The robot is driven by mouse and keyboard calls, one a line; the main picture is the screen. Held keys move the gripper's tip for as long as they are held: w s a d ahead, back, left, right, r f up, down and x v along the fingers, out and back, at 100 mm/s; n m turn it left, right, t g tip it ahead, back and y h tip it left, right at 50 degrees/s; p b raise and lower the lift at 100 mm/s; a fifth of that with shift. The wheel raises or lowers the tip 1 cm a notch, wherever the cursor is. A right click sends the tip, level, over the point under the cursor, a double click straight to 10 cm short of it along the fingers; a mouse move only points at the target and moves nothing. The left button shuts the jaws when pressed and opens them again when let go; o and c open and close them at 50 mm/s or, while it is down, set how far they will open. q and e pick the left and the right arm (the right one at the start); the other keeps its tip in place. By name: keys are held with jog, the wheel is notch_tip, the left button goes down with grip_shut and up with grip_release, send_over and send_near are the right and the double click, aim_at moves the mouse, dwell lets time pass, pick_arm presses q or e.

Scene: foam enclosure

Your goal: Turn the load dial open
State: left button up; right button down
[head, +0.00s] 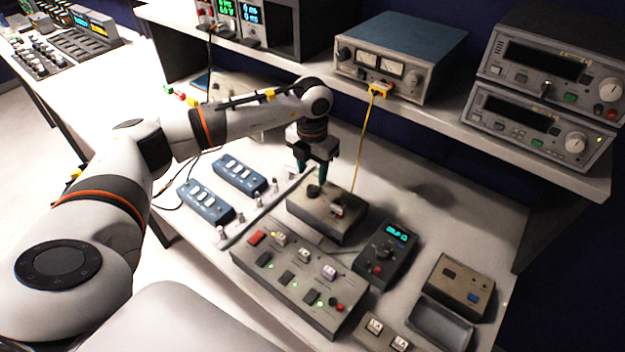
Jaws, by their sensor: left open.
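My left gripper (312,168) points down over a brown-grey box (318,222) on the bench. Its dark green fingers are apart, close above or around a small black knob (313,190) on the box's top. I cannot tell whether they touch it. A second dark knob (337,210) with a pale part sits nearer the box's front. A dark handheld unit (385,253) with a cyan display and a dial stands to the right. No label reads clearly, so I cannot tell which one is the load dial. My right gripper does not show.
A wide switch panel (290,308) lies in front of the box. Two blue switch strips (238,175) lie to its left. A yellow cable (362,140) hangs from the analogue meter unit (395,65) on the shelf, behind the gripper. Bench space at the right rear is clear.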

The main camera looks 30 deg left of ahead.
aim_at(312, 187)
pick_arm(q)
jog(key=shift+f+p, duration=0.6)
jog(key=shift+f, duration=2.2)
jog(key=c, duration=1)
